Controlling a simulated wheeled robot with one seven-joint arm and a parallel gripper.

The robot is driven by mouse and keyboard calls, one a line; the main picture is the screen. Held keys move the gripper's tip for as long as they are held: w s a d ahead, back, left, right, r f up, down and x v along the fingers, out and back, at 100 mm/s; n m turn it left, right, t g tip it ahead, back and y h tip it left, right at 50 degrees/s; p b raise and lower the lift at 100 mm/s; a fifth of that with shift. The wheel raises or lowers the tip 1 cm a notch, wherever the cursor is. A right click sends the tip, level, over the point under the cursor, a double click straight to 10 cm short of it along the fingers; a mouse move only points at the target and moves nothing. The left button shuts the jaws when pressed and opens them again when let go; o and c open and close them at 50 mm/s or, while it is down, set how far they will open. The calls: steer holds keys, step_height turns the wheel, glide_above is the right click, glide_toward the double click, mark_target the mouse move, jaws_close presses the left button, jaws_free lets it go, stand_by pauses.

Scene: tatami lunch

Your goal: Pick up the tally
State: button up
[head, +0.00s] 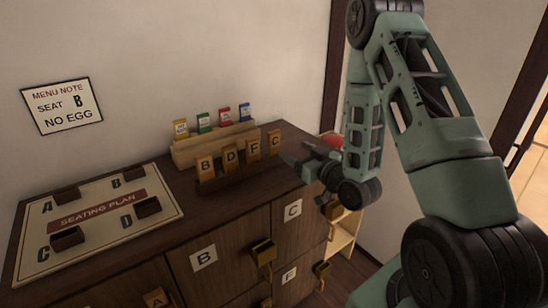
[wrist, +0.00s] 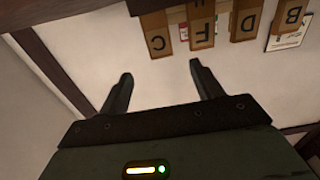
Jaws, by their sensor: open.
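Several wooden tallies stand upright in a dark rack (head: 236,177) on the cabinet top. From left to right they are lettered B (head: 205,168), D (head: 230,159), F (head: 253,149) and C (head: 274,142). My gripper (head: 296,155) is just right of the C tally, open and empty. In the wrist view the letters appear upside down. The C tally (wrist: 157,34) lies beyond and between my open fingers (wrist: 162,78), apart from them. The F tally (wrist: 201,28), D tally (wrist: 246,20) and B tally (wrist: 288,16) are to its right.
A pale stand (head: 188,153) with several coloured cards is behind the rack. A seating plan board (head: 160,179) with small dark holders lies left. A wall note (head: 62,106) reads "SEAT B NO EGG". Lettered cabinet doors (head: 228,277) with hanging tags are below.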

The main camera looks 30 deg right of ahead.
mark_target(275, 136)
steer(key=shift+w+a+f+b, duration=0.15)
steer(key=shift+w+b, duration=1.75)
steer(key=shift+b, duration=2.4)
steer(key=shift+w+r+p, duration=0.35)
steer(key=shift+w+p, duration=0.35)
steer(key=shift+w+f, duration=0.1)
steer(key=shift+w, duration=0.25)
steer(key=w, duration=0.1)
steer(key=w+p, duration=0.1)
steer(key=w, duration=0.1)
steer(key=w+p, duration=0.1)
steer(key=shift+w+a+r, duration=0.1)
steer(key=shift+w+r, duration=0.2)
steer(key=shift+w+f, duration=0.15)
steer(key=shift+w, duration=0.3)
steer(key=c, duration=1.1)
steer(key=shift+c, duration=0.2)
